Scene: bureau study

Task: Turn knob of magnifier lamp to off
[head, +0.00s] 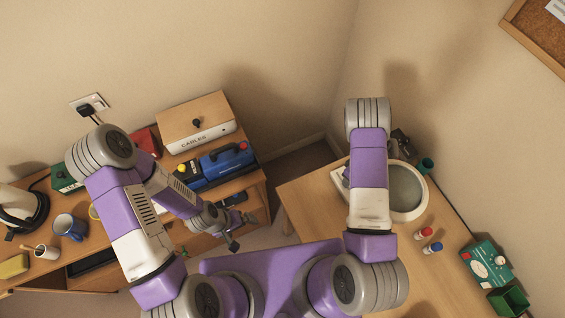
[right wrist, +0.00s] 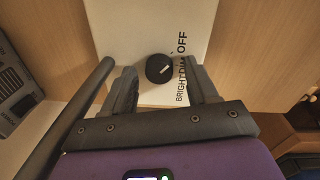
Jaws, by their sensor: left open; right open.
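The magnifier lamp (head: 408,190), with its round pale-rimmed lens, is on the right-hand desk, partly hidden by my right arm. In the right wrist view its black round knob (right wrist: 158,69) sits on a white panel (right wrist: 148,25) marked OFF, DIM and BRIGHT. A white mark shows on the knob's right part; I cannot tell exactly which label it points to. My right gripper (right wrist: 160,85) is open, with one finger on each side of the knob; contact is not clear. It is hidden in the head view. My left gripper (head: 242,231) is open and empty between the two desks.
The right desk (head: 405,255) has small red-capped and blue-capped bottles (head: 431,241) and a green box (head: 487,264).

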